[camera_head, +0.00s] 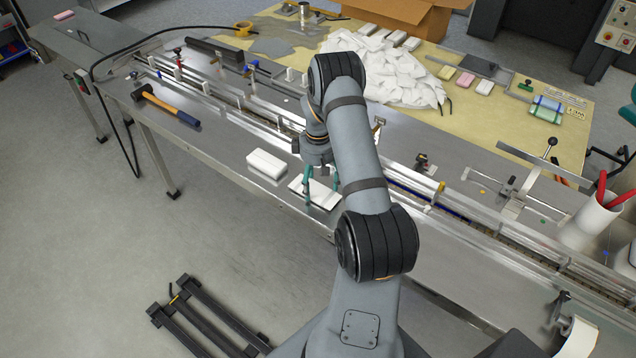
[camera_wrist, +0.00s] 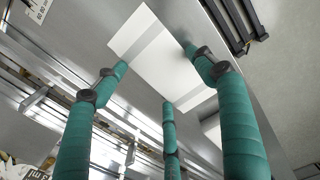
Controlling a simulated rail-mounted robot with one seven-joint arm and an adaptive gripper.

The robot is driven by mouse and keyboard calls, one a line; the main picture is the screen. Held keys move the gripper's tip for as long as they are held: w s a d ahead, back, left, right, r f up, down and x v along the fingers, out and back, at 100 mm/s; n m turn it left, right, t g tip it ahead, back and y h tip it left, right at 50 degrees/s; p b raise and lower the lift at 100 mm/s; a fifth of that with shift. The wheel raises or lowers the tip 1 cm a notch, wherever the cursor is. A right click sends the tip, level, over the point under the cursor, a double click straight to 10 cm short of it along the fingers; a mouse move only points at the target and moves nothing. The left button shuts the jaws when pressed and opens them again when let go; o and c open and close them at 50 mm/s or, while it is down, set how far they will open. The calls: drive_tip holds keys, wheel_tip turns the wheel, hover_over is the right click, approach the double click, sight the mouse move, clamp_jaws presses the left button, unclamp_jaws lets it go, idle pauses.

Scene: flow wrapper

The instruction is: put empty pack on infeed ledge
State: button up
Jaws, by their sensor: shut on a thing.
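A flat white pack (camera_head: 322,196) is at the front edge of the steel ledge, directly under my gripper (camera_head: 320,186). In the wrist view this pack (camera_wrist: 150,42) has a grey band across it and lies between my green fingers (camera_wrist: 157,66). My gripper is shut on it. I cannot tell whether it rests on the steel or is held just above it. A second, thicker white pack (camera_head: 267,164) lies on the infeed ledge (camera_head: 232,150) to the left, apart from my gripper. Part of a white pack (camera_wrist: 212,130) also shows behind the fingers in the wrist view.
A hammer (camera_head: 168,105) lies farther left on the ledge. The guide rails and conveyor channel (camera_head: 455,218) run behind the packs. A heap of white packs (camera_head: 390,75) covers the table behind. A holder with red-handled tools (camera_head: 592,220) stands at right.

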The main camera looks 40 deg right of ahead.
drive_tip(key=shift+f, duration=0.25)
drive_tip(key=o, duration=0.7)
drive_tip(key=shift+r, duration=0.1)
wheel_tip(320, 180, up, 12)
drive_tip(key=shift+f, duration=0.1)
idle(0.5)
wheel_tip(320, 180, down, 12)
drive_tip(key=shift+r, duration=0.2)
idle(0.5)
drive_tip(key=shift+r, duration=0.15)
